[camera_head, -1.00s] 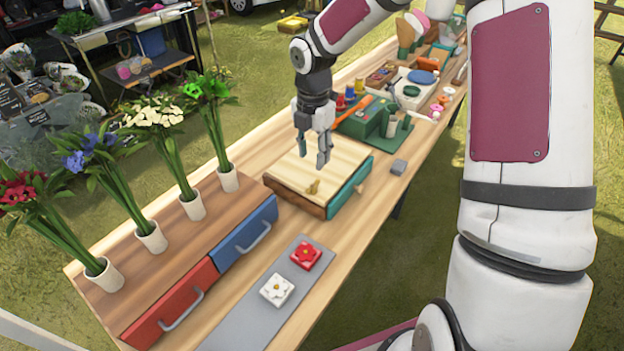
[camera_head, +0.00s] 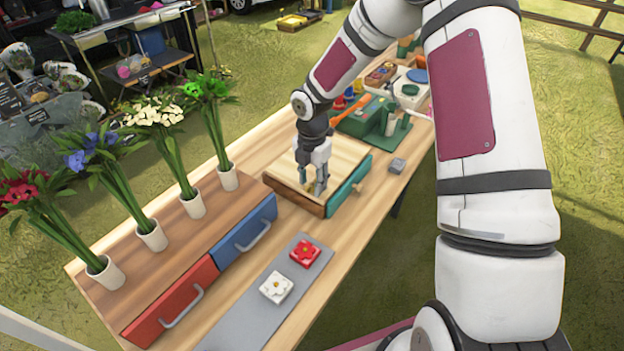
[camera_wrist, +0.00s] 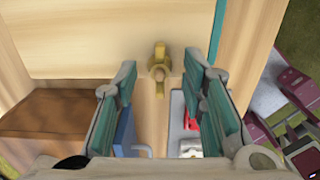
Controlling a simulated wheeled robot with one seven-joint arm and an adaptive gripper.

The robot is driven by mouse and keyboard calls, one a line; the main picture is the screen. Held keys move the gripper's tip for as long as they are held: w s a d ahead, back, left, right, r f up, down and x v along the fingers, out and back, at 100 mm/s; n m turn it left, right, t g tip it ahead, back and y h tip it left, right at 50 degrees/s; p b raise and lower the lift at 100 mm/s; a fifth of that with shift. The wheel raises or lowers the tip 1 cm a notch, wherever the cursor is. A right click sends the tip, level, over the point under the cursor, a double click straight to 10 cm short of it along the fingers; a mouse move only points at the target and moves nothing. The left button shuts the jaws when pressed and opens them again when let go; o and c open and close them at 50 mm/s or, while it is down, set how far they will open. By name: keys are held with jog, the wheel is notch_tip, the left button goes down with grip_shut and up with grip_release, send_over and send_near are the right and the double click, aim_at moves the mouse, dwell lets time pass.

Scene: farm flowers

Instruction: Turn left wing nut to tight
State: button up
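A brass wing nut (camera_wrist: 159,66) stands on the pale wooden top board (camera_wrist: 85,38) of a flower press in the wrist view. Its wings lie roughly along the picture's vertical. My gripper (camera_wrist: 160,72) is open, with one teal-padded finger on each side of the wing nut and a clear gap to both. In the head view my gripper (camera_head: 312,184) points down over the front of the press (camera_head: 340,158). There the fingers largely hide the wing nut. I see only this one wing nut.
A grey mat (camera_head: 232,318) with a red flower tile (camera_head: 305,253) and a white flower tile (camera_head: 276,287) lies in front. Red (camera_head: 172,302) and blue (camera_head: 245,232) drawers and potted flowers are left. A green device (camera_head: 372,120) and a small grey block (camera_head: 397,165) are right.

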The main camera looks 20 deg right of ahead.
grip_shut()
